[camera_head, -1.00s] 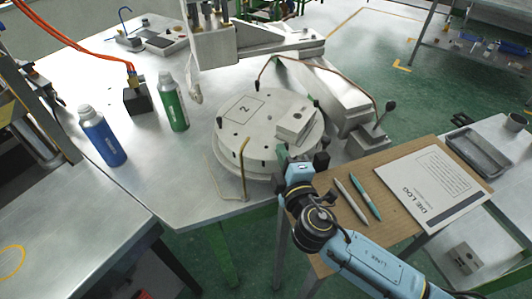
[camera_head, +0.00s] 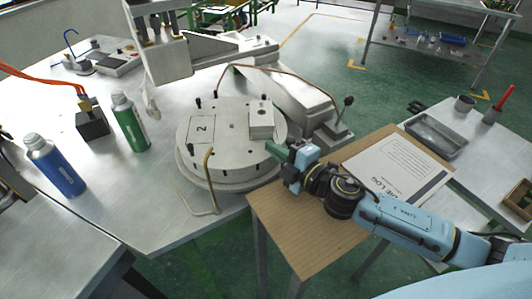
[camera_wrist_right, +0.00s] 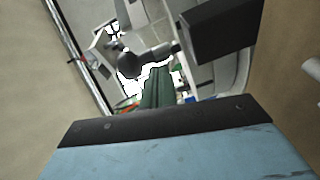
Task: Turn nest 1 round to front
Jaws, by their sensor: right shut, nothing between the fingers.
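The round turntable (camera_head: 228,158) stands on the steel bench. A plate marked 2 (camera_head: 202,129) lies on its left side. A pale metal block (camera_head: 261,119) with a small hole stands on its right side. No number 1 is readable, so I cannot tell which spot is nest 1. Short dark pegs stand around the rim. My right gripper (camera_head: 287,152) is at the turntable's right front rim, shut and empty; whether it touches a peg is unclear. Its green fingers (camera_wrist_right: 157,88) show in the wrist view beside a dark rounded knob (camera_wrist_right: 130,65). My left gripper is out of view.
A bent brass rod (camera_head: 210,180) stands at the turntable's front edge. Blue (camera_head: 55,166) and green (camera_head: 129,122) bottles stand left. A brown board (camera_head: 300,235) with a printed log sheet (camera_head: 395,170) lies under my right arm. A machine arm (camera_head: 290,90) stands behind.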

